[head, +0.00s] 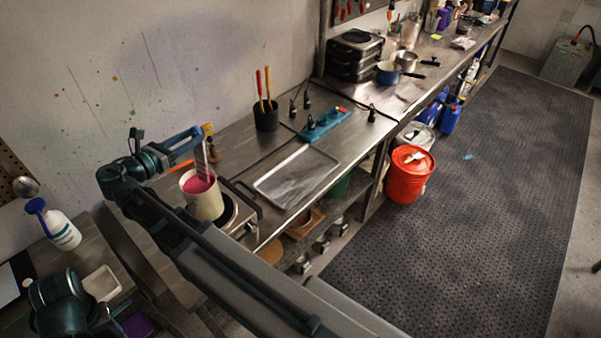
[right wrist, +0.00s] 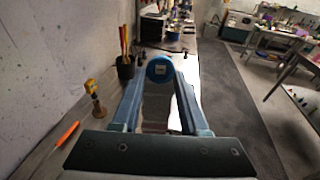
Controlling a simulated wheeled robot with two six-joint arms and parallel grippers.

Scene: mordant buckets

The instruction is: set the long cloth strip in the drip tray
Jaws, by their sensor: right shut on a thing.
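My right gripper (head: 194,134) is above the pot and shut on the long cloth strip (head: 202,160), which hangs down from it, pale grey. Its lower end is at the mouth of a cream pot (head: 205,205) of pink dye; I cannot tell whether it touches the dye. In the right wrist view, a blue disc (right wrist: 160,69) shows at the fingertips (right wrist: 160,82). The drip tray (head: 262,190), shallow and metal, lies to the right of the pot and looks empty. My left gripper (head: 112,316) shows partly at the lower left, its jaws unclear.
The pot stands by a hotplate (head: 238,215). Behind the tray are a black cup of tools (head: 266,118) and a blue power strip (head: 325,125). A red bucket (head: 405,180) stands on the floor.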

